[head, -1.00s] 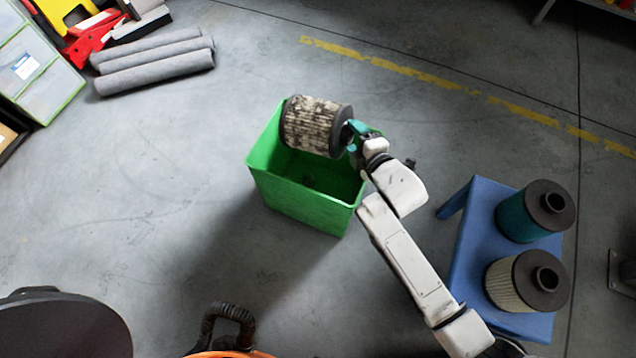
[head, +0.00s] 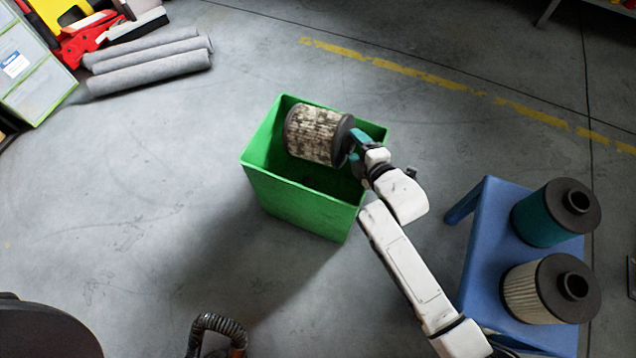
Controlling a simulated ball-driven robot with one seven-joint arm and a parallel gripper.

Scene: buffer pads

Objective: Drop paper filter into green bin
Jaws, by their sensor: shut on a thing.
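A dirty, pleated paper filter (head: 314,135) with dark end caps lies on its side over the mouth of the green bin (head: 300,206). My gripper (head: 356,146) is shut on its right end, with teal fingers at the dark cap. The filter is within the outline of the bin's opening, near its back wall. I cannot tell how far it is below or above the rim. The bin stands upright on the floor, and part of its inside is hidden by the filter and my arm.
A blue stool (head: 480,262) at the right bears a teal filter (head: 545,220) and a cream pleated filter (head: 535,293), both upright. Grey rolls (head: 150,62) lie at the upper left. A black corrugated hose (head: 217,322) shows at the bottom. The floor around the bin is clear.

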